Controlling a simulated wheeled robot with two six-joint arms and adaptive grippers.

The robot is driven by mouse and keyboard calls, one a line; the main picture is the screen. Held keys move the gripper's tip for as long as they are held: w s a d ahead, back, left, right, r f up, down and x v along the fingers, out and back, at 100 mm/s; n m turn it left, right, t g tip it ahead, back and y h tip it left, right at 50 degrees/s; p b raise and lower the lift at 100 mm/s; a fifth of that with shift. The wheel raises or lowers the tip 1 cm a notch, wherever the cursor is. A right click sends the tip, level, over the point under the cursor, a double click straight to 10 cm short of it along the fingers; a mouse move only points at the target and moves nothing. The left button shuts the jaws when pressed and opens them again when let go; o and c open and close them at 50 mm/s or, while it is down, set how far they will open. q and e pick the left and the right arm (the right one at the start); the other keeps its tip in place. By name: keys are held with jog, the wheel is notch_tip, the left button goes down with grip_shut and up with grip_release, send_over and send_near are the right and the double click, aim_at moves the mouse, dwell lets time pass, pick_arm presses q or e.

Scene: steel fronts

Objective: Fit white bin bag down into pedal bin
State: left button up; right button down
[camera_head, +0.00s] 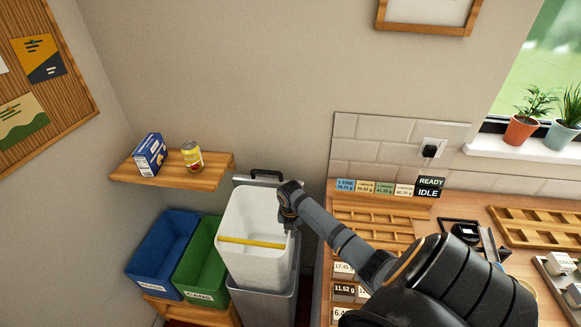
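The white bin bag (245,262) stands open-mouthed, with a yellow band across it. It rises well above the front of the grey pedal bin (262,308), and how its lower end sits in the bin is unclear. The bin's raised lid, with a black handle (266,174), shows behind the bag. My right gripper (290,222) points down at the bag's right rim. Its fingers are small and dark, so I cannot tell whether they are closed on the rim. My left gripper is out of view.
A blue bin (160,250) and a green bin (200,268) stand left of the pedal bin. A wooden counter (480,215) with trays is to the right.

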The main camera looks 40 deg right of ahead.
notch_tip(320, 180, down, 11)
jog(key=w+d+b, duration=0.1)
jog(key=b, duration=0.8)
jog(key=shift+w+d+f+y, duration=0.15)
jog(key=shift+d+y, duration=0.1)
jog(key=shift+y, duration=0.05)
jog(key=c, duration=2)
grip_release()
jog(key=shift+c, duration=0.2)
jog(key=o, duration=0.6)
notch_tip(320, 180, up, 12)
jog(key=shift+s+a, duration=0.15)
jog(key=shift+s, duration=0.1)
